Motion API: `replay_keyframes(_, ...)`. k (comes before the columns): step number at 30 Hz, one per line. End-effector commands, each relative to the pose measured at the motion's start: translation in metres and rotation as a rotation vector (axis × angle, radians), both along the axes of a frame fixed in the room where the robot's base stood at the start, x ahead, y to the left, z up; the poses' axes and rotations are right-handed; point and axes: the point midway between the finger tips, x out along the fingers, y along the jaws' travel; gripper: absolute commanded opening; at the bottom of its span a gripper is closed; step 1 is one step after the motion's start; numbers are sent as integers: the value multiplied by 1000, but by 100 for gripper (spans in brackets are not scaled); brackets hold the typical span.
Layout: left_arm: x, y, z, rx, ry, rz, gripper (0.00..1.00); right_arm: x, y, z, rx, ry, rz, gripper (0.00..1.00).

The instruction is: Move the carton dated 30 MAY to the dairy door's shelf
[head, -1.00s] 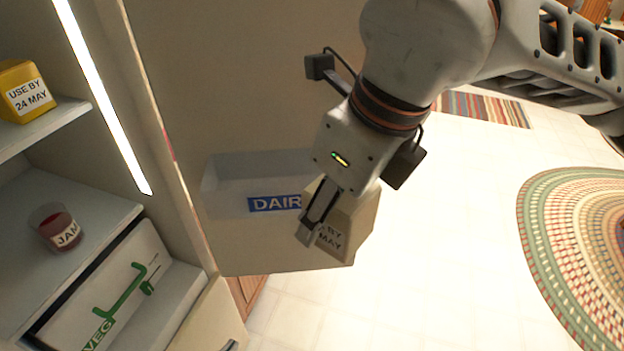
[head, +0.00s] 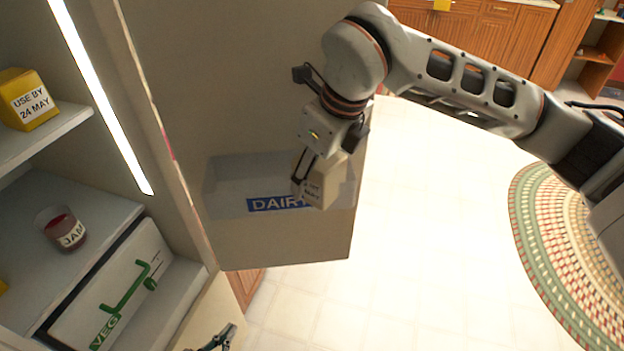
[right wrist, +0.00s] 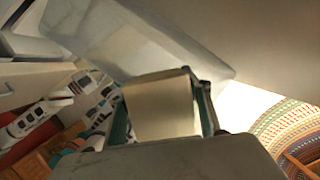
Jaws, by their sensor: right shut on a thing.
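A pale cream carton (head: 327,188) is held in my right gripper (head: 307,182); it also shows between the fingers in the right wrist view (right wrist: 160,108). Its label ends in MAY, but I cannot read the day. The dairy door's shelf (head: 285,238) is a pale bin with a blue DAIRY label on the fridge door. The carton overlaps the bin's right part and covers the label's end; I cannot tell whether it is above or inside the bin. Part of my left gripper (head: 218,340) shows at the bottom edge, its jaws unclear.
A yellow carton (head: 28,100) marked USE BY 24 MAY stands on the upper fridge shelf. A jam jar (head: 66,232) stands on the shelf below, above a VEG drawer (head: 115,290) with a green handle. A round rug (head: 545,220) lies on the open floor at right.

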Motion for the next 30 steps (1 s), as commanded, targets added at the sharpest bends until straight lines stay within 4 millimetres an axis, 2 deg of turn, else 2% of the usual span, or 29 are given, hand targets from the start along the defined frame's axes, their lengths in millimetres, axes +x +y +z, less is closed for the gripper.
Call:
replay_keyframes(3, 0, 0, 4, 0, 0, 0, 0, -1, 0, -18, 0, 4, 0, 17)
replay_keyframes(8, 0, 0, 9, 0, 0, 0, 0, 3, 1, -23, 1, 2, 1, 17)
replay_keyframes(19, 0, 0, 4, 0, 0, 0, 0, 4, 0, -28, 0, 0, 0, 17)
replay_keyframes(20, 0, 0, 4, 0, 0, 0, 0, 4, 0, -28, -1, 1, 0, 53)
replay_keyframes(21, 0, 0, 5, 0, 1, 0, 0, 3, 0, -27, -1, 1, 0, 64)
replay_keyframes(30, 0, 0, 5, 0, 0, 0, 0, 4, 0, -27, -1, 1, 0, 65)
